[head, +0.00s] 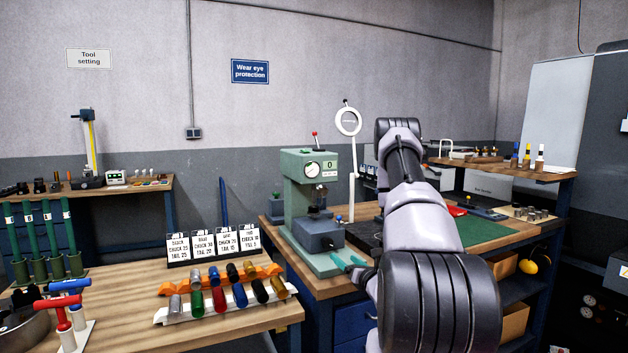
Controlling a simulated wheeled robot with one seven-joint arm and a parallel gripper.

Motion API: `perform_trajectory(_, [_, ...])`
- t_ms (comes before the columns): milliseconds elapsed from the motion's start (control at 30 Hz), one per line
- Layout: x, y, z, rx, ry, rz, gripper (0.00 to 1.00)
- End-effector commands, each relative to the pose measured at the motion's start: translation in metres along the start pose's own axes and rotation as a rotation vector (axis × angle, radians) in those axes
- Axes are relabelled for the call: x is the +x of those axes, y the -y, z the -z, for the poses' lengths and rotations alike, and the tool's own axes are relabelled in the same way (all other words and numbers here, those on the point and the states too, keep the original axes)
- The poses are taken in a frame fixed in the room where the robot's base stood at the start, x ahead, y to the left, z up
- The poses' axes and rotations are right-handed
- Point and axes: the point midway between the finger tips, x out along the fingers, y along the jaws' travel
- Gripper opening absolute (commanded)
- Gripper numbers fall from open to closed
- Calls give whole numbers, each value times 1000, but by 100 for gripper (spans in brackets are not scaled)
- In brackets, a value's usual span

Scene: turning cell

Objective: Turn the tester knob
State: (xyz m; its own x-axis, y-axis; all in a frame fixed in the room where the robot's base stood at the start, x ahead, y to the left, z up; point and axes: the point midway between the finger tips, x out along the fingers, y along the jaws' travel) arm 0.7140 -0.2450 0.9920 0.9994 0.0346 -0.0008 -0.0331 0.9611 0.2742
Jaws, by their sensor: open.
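The tester (297,165) is a pale green bench machine with a round dial, a display reading 0 and a red-tipped lever on top. It stands upright on the bench in the middle. A dark blue-grey block (313,236) sits low on its front; a small dark round part shows on its face, but I cannot tell if that is the knob. My gripper (347,262) shows two teal fingers at the front right of the tester's base, apart and empty. They are right of and slightly below the block. My arm hides the rest of the gripper.
A wooden table (210,335) at front left holds a rack of coloured cylinders (222,299) and label cards (213,243). A white-ringed magnifier (348,121) stands right of the tester. A green mat (487,231) lies on the bench to the right.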

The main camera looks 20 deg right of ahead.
Motion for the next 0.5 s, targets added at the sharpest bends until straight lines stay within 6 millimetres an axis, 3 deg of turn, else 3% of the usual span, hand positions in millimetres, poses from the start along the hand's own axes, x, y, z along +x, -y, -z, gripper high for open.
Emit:
perform_trajectory(267, [3, -1, 0, -269, 2, 0, 82])
perform_trajectory(500, [35, -2, 0, -284, 4, -3, 82])
